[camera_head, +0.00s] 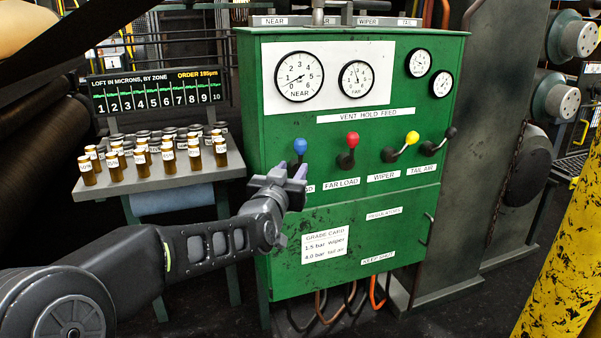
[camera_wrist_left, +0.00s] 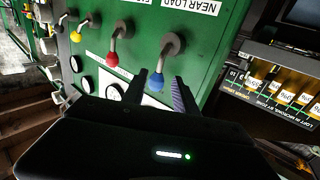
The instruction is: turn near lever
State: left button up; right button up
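The near lever, with a blue knob (camera_head: 300,146), is the leftmost lever on the green cabinet (camera_head: 350,220). In the left wrist view its blue knob (camera_wrist_left: 156,83) hangs from a grey stem, beside the NEAR LOAD label (camera_wrist_left: 199,6). My left gripper (camera_head: 291,171) is at the cabinet front, just below the knob in the head view, and partly covers the label. In the left wrist view the fingers of my left gripper (camera_wrist_left: 160,78) are open on either side of the knob, with a gap visible on the right. Contact cannot be told. My right gripper is not in view.
To the right on the cabinet are the red lever (camera_head: 352,140), yellow lever (camera_head: 412,138) and black lever (camera_head: 451,132). Gauges (camera_head: 299,77) sit above. A side table (camera_head: 150,186) with several amber bottles stands left. A yellow post (camera_head: 566,270) stands at the right.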

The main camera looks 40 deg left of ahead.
aim_at(300, 158)
pick_arm(q)
jog(key=shift+w, duration=0.1)
jog(key=x, duration=0.7)
jog(key=shift+w, duration=0.35)
jog(key=c, duration=0.7)
grip_shut()
